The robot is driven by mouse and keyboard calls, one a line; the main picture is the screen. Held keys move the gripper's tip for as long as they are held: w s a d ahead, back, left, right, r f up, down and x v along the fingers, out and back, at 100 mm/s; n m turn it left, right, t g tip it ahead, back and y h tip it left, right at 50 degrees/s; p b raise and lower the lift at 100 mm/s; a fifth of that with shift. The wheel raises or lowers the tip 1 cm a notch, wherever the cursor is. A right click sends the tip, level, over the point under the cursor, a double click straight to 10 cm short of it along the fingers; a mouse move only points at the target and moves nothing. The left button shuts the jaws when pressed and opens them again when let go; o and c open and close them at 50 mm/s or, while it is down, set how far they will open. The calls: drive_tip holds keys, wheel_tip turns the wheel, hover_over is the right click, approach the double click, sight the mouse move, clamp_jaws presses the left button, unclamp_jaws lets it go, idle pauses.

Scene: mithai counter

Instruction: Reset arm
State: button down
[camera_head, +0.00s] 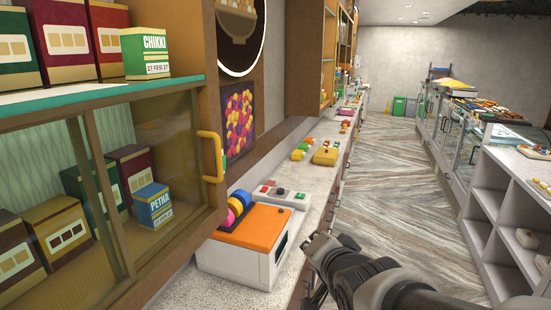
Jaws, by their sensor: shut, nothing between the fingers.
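My arm comes in from the bottom right, and my gripper (318,247) is at its far end, dark and partly seen. It is beside the right edge of the left counter, near the white machine with the orange top (255,231). Its fingertips are small and partly hidden by the wrist, and I see nothing held in them. The jaws look shut.
A wall cabinet with a yellow handle (211,157) juts out at left, holding a blue PETHA box (153,206); a green CHIKKI box (145,54) stands above. White shelving (480,199) lines the right. The striped floor aisle (395,165) between is clear.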

drive_tip(key=s+d+f+n+g+b, duration=0.2)
drive_tip(key=s+f, duration=0.2)
drive_tip(key=s, duration=0.4)
drive_tip(key=s+d+f+n+g+h+b, duration=0.1)
drive_tip(key=s+d+f+n+g+b, duration=0.1)
drive_tip(key=s, duration=0.7)
drive_tip(key=s+d+f+n+g+h+b, duration=0.1)
drive_tip(key=s+d+f+n+g+b, duration=0.1)
drive_tip(key=s+f, duration=0.5)
drive_tip(key=shift+s+d+n+g, duration=0.2)
drive_tip(key=shift+s+n+g, duration=0.6)
drive_tip(key=shift+s+n, duration=0.3)
drive_tip(key=shift+f, duration=0.1)
